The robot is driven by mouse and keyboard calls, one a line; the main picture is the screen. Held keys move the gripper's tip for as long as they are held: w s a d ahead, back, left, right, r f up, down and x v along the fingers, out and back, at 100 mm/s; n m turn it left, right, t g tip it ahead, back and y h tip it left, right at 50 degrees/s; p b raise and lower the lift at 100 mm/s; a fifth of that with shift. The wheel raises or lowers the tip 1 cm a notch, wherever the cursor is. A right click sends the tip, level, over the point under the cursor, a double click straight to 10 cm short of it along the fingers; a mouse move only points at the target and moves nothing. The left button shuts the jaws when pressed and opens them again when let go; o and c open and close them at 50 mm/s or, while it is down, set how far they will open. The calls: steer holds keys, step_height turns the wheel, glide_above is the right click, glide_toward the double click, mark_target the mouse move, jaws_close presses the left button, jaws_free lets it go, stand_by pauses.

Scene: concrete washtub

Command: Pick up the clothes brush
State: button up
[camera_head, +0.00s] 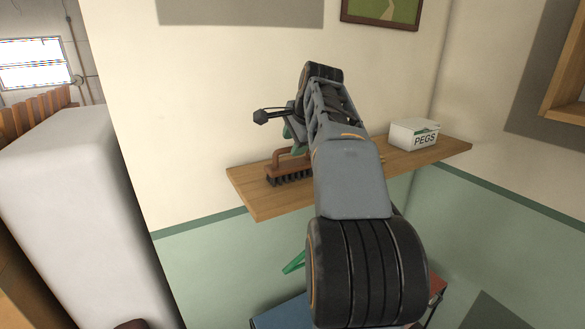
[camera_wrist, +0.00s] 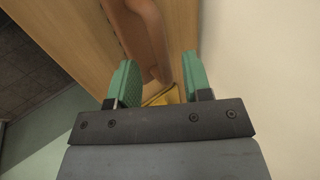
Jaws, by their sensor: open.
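The clothes brush (camera_head: 290,177) has a brown wooden handle and dark bristles. It stands bristles down on the left part of the wooden wall shelf (camera_head: 259,207). My gripper (camera_head: 287,132) is above the brush, with its green fingers pointing down, partly hidden by my arm in the head view. In the wrist view my gripper (camera_wrist: 158,66) is open, and the brush's brown handle (camera_wrist: 143,30) shows between and beyond the two fingers. I cannot tell whether a finger touches it.
A white box marked PEGS (camera_head: 414,135) stands at the shelf's right. A yellow thing (camera_wrist: 164,97) shows partly between the fingers in the wrist view. The cream wall (camera_head: 200,110) is close behind the shelf. A green object (camera_head: 294,263) is below.

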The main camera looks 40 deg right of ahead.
mark_target(292, 162)
steer(key=shift+p+x, duration=0.35)
steer(key=shift+x, duration=1.65)
jaws_close()
